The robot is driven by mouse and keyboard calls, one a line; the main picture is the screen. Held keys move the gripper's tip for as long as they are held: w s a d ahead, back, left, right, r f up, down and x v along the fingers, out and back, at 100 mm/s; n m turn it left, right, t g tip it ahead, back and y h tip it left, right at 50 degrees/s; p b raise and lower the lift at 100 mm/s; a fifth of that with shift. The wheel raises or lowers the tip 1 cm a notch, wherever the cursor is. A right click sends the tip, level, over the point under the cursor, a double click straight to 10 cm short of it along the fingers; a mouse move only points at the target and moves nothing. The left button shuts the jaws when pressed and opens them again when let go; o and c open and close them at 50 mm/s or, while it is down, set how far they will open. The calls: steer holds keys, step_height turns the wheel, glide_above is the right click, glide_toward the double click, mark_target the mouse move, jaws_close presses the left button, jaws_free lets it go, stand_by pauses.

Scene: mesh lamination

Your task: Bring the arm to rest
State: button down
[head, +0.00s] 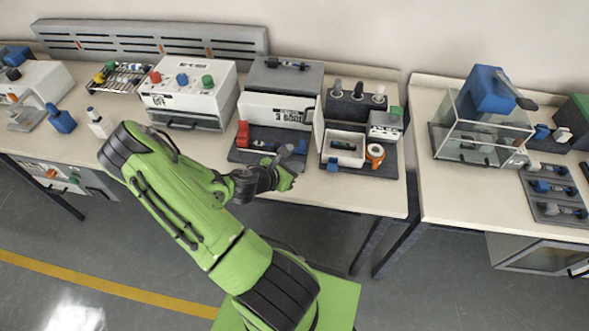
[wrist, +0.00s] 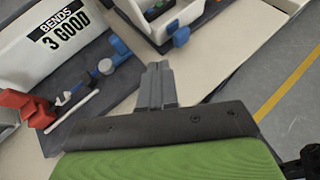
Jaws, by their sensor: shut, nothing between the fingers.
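My green arm reaches up from its base at the bottom centre of the head view to the front of the middle bench. My gripper (head: 292,160) is at the front of the dark mat (head: 238,156), beside the white machine with black lettering (head: 275,110). In the wrist view my gripper (wrist: 158,72) has its grey fingers together, with nothing held between them. It is above the bench edge.
A clear glass box (head: 480,135) stands on the right bench. The floor in front, with a yellow line (head: 110,287), is clear.

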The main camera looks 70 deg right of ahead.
steer(key=shift+s+a+r, duration=0.2)
steer(key=shift+a+r, duration=0.1)
steer(key=shift+a, duration=0.2)
steer(key=shift+s+a+r, duration=0.15)
steer(key=shift+a+r, duration=0.1)
steer(key=shift+a, duration=0.2)
